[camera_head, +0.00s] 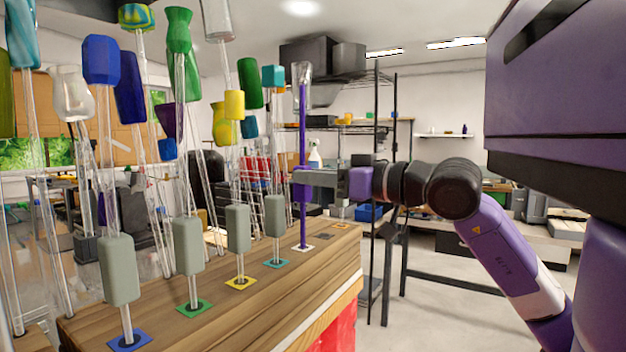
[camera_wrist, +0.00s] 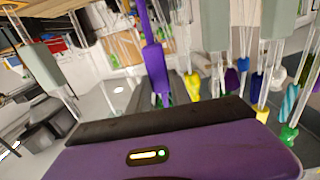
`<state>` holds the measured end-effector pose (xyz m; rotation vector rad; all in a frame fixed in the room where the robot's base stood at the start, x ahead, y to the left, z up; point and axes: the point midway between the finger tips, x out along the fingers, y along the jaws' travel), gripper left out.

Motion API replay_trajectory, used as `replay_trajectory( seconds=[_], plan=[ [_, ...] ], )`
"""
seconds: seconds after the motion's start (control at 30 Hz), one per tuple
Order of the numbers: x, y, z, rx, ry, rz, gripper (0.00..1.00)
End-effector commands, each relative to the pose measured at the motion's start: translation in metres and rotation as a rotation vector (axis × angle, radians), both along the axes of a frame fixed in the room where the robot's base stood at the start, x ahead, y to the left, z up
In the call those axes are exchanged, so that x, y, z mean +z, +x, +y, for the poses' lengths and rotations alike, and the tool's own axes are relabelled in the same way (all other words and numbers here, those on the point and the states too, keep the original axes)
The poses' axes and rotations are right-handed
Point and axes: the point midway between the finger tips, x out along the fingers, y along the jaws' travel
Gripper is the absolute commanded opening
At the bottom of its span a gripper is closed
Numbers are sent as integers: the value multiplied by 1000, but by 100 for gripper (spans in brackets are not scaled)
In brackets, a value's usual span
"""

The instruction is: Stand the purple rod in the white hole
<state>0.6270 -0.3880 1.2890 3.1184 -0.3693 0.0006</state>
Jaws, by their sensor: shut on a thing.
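The purple rod (camera_head: 302,130) stands upright in the head view, with a clear glass knob (camera_head: 301,72) at its top. My gripper (camera_head: 302,184) is shut around its shaft, coming from the right. The rod's lower end meets the white-edged square (camera_head: 296,248) of the white hole on the wooden block. I cannot tell whether the tip is inside the hole or just over it. In the wrist view the purple rod (camera_wrist: 154,60) runs up from behind the dark edge of my gripper; the white hole does not show clearly there.
Clear rods with grey grips stand in the blue (camera_head: 130,341), green (camera_head: 195,308), yellow (camera_head: 240,283) and teal (camera_head: 276,264) squares. Many rods with coloured handles crowd the left. Two squares behind the white one look empty. A dark metal shelf frame (camera_head: 390,220) stands behind.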

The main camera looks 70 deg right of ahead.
Motion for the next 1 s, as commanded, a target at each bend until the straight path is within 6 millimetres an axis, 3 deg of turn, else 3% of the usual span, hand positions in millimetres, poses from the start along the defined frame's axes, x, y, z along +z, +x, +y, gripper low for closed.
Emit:
replay_trajectory(
  seconds=[1.0],
  plan=[
    [-32, 0, 0, 0, 1, 0, 0]
  ],
)
